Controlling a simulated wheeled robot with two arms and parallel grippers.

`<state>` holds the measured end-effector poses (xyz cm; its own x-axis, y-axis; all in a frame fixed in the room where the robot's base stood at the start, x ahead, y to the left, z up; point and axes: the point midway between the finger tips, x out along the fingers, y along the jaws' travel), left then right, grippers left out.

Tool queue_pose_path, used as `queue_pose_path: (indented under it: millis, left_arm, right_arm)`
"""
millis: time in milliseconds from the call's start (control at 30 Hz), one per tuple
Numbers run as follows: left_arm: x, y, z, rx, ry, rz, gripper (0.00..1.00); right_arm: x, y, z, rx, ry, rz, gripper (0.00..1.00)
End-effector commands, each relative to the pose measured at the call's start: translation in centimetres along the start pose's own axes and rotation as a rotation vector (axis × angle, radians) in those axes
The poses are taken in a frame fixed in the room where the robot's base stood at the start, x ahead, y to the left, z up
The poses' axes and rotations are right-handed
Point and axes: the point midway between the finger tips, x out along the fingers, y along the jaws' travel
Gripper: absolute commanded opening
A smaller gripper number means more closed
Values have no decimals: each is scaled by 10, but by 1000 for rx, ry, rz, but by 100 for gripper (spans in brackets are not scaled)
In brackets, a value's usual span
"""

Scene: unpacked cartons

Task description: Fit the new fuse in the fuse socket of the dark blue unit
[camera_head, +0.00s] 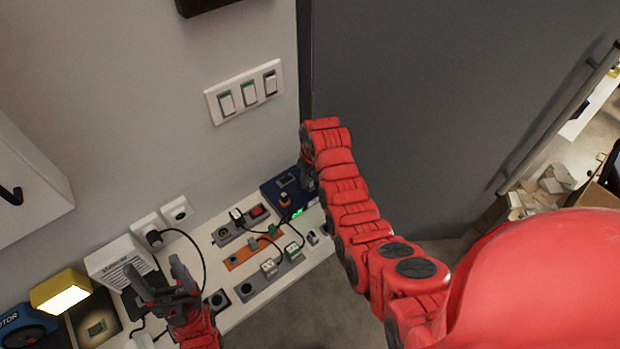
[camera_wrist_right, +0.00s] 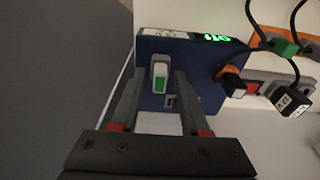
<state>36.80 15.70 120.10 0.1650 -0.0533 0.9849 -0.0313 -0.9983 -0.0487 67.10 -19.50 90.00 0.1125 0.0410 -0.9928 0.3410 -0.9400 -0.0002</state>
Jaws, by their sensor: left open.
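The dark blue unit (camera_head: 272,192) stands at the far right end of the white bench, and it fills the middle of the right wrist view (camera_wrist_right: 208,62). A pale upright piece with a green face (camera_wrist_right: 160,77) stands on it, and a small grey-edged opening (camera_wrist_right: 171,101) lies just below. I cannot tell for certain which is the fuse or the fuse socket. My right gripper (camera_wrist_right: 158,82) is open, its fingers on either side of the pale piece with gaps showing. In the head view my arm mostly hides it. My left gripper (camera_head: 155,264) is open and empty over the bench's left part.
An orange-and-black plug (camera_wrist_right: 231,80) sits at the unit's right side with its cable. An orange strip (camera_head: 240,258) and grey socket blocks (camera_head: 262,279) with cabled plugs crowd the bench. A yellow lamp (camera_head: 61,292) stands far left. A grey door (camera_head: 420,100) rises behind my right arm.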

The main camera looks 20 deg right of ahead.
Motion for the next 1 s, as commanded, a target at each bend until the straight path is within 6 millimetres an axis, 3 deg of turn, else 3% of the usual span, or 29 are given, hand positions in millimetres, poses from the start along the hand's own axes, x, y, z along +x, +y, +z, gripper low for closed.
queue_pose_path:
  millis: [467, 633, 733, 800, 1000]
  left_arm:
    - [-5, 0, 1, 0, 0, 0, 71]
    - [-16, 1, 3, 0, 0, 0, 71]
    - [-13, 1, 2, 0, 0, 0, 71]
    - [16, -1, -3, 0, 0, 0, 71]
    - [56, -3, -10, 0, 0, 0, 71]
  right_arm:
    - [-7, 1, -1, 0, 2, 1, 53]
    - [-30, 1, -1, 0, 8, 4, 53]
    - [-63, 1, -2, 1, 10, 5, 53]
    - [-86, 0, -2, 1, 1, 0, 53]
    - [-122, 0, -1, 1, -1, -2, 53]
